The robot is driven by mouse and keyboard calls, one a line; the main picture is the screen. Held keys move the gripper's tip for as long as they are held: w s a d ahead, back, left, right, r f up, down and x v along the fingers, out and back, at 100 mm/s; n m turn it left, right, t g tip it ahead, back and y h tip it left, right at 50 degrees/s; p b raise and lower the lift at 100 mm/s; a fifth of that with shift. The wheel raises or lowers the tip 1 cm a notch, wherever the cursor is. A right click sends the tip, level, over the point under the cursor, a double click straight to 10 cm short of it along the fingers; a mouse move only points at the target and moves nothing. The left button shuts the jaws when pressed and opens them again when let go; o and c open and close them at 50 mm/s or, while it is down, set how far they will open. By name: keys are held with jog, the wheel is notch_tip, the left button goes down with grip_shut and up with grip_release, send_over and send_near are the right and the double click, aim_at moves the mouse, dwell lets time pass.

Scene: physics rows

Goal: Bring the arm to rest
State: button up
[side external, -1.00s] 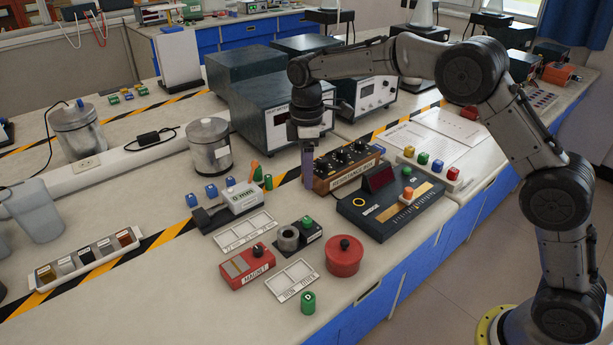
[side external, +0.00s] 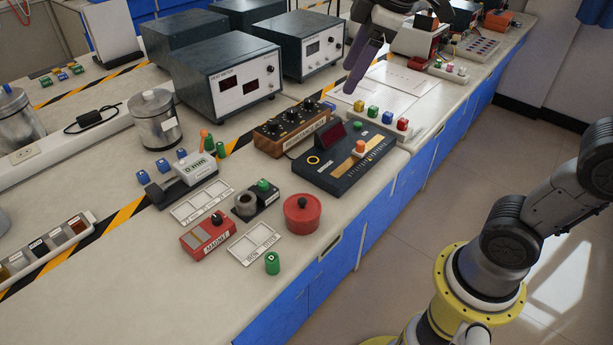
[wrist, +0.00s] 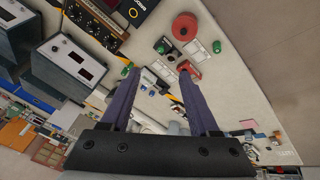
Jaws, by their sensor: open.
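My gripper (side external: 362,66) is at the top of the side external view, raised above the white papers (side external: 395,82) on the bench. Its purple fingers point downward, tilted, and touch nothing there. In the wrist view my gripper (wrist: 158,74) shows two purple fingers spread apart with nothing between them. Most of my upper arm is out of the side view; the lower links and yellow base stand at the right, beside the bench.
Below stand a black console (side external: 345,160), a resistance box (side external: 292,132) and several coloured-topped blocks. Two dark instruments (side external: 225,78) (side external: 305,45) stand at left. A red round pot (side external: 302,214) and red magnet box (side external: 207,236) are nearer. The floor at right is clear.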

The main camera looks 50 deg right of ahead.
jog(key=s+d+f+m+t, duration=0.1)
jog(key=s+f+m, duration=0.6)
jog(key=s, duration=0.8)
notch_tip(320, 180, down, 3)
jog(key=shift+s+d+f+m, duration=0.1)
jog(key=shift+s+d+m, duration=0.05)
jog(key=shift+s+m, duration=0.25)
